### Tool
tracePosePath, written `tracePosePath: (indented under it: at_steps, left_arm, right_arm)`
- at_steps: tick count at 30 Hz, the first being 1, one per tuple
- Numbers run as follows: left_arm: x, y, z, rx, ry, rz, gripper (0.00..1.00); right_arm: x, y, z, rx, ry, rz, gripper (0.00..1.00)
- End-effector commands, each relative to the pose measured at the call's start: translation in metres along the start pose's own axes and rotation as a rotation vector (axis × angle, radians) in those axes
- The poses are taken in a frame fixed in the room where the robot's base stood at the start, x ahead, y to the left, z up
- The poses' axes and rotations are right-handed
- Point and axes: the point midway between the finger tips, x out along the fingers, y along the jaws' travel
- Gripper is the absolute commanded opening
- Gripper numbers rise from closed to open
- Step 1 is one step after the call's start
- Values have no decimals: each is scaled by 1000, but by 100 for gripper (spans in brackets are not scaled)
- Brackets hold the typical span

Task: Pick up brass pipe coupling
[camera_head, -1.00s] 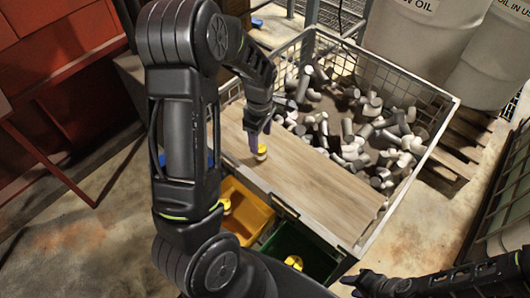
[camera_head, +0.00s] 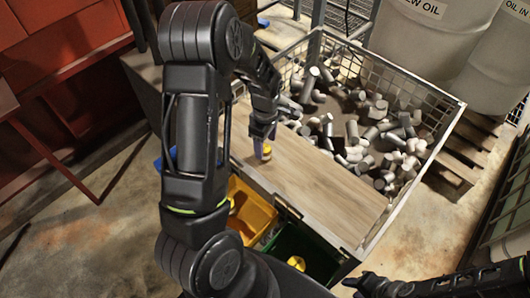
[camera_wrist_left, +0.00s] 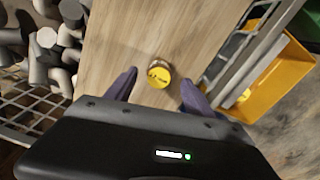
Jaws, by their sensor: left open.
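The brass pipe coupling (camera_wrist_left: 159,75) is a short cylinder with a yellow top face, standing on the wooden board (camera_wrist_left: 118,45). In the head view the coupling (camera_head: 266,152) is partly hidden by my left gripper (camera_head: 261,150). In the left wrist view my left gripper (camera_wrist_left: 155,95) is open, with its two purple-grey fingers on either side of the coupling's near side and space between. The coupling lies just beyond the fingertips or between them; I cannot tell which. My right gripper (camera_head: 352,285) is at the lower right of the head view, far from the coupling; its jaws are unclear.
A wire mesh crate (camera_head: 448,112) full of grey pipe pieces stands behind the board. A yellow bin (camera_head: 262,213) and a dark green bin (camera_head: 318,262), with yellow pieces in them, sit in front. White oil drums (camera_head: 420,45) stand at the back.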

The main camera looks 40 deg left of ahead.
Motion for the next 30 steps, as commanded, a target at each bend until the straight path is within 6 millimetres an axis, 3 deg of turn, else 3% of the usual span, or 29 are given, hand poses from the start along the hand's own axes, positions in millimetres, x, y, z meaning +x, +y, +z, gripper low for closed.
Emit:
tracePosePath:
  at_steps: [12, 30]
  left_arm:
    - [49, 1, 1, -1, 0, -3, 62]
    - [49, 1, 1, 0, 0, -1, 62]
  right_arm:
    - [-9, -3, 0, 0, -1, 0, 36]
    - [-8, -3, 0, 0, -1, 1, 36]
